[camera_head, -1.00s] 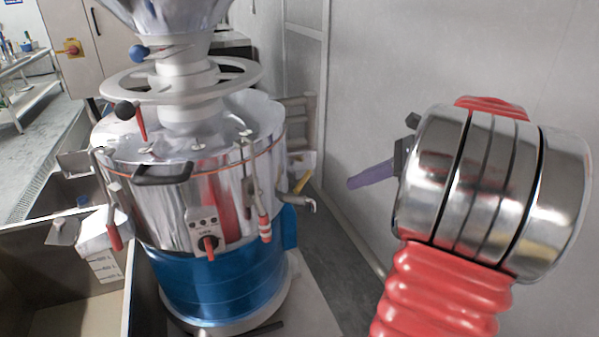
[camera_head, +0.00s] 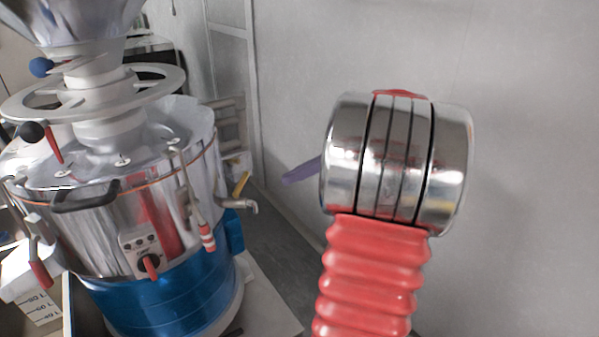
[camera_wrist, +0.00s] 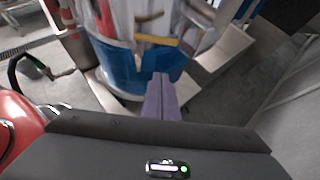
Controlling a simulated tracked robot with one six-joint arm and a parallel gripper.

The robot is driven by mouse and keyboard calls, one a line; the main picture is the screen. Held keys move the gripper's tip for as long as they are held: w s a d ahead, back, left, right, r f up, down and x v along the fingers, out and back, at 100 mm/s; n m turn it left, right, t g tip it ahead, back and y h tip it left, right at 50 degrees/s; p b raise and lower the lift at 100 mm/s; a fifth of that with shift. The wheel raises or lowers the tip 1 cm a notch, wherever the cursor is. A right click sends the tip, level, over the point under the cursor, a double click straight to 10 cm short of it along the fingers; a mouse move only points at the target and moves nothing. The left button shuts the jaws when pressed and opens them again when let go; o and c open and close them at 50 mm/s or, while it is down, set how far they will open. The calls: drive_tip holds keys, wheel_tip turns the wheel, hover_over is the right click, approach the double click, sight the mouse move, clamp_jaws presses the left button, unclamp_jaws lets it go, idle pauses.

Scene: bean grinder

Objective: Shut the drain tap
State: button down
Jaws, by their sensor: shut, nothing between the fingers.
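The drain tap is a metal spout (camera_head: 248,206) with a yellow lever (camera_head: 242,184) on the right side of the steel and blue grinder (camera_head: 165,280). The lever slants upward above the spout. In the wrist view the yellow lever (camera_wrist: 157,40) lies crosswise just beyond my fingertips, with the metal spout (camera_wrist: 149,17) behind it. My gripper (camera_head: 286,180) has purple fingers, shut and empty, pointing left toward the tap. They also show in the wrist view (camera_wrist: 160,76), apart from the lever as far as I can tell. My wrist hides the gripper's base in the head view.
A plain grey wall (camera_head: 520,150) stands to the right, close beyond my arm. A red-handled lever (camera_head: 207,236) and a control box (camera_head: 144,250) are on the grinder's front. A narrow strip of floor (camera_head: 275,235) is clear between grinder and wall.

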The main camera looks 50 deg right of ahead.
sight(241, 184)
drive_tip(key=w+a+f, duration=0.1)
drive_tip(key=w+a, duration=0.3)
drive_tip(key=w, duration=0.3)
drive_tip(key=shift+w+a+f, duration=0.15)
drive_tip(key=shift+w+f, duration=0.1)
drive_tip(key=shift+f, duration=0.15)
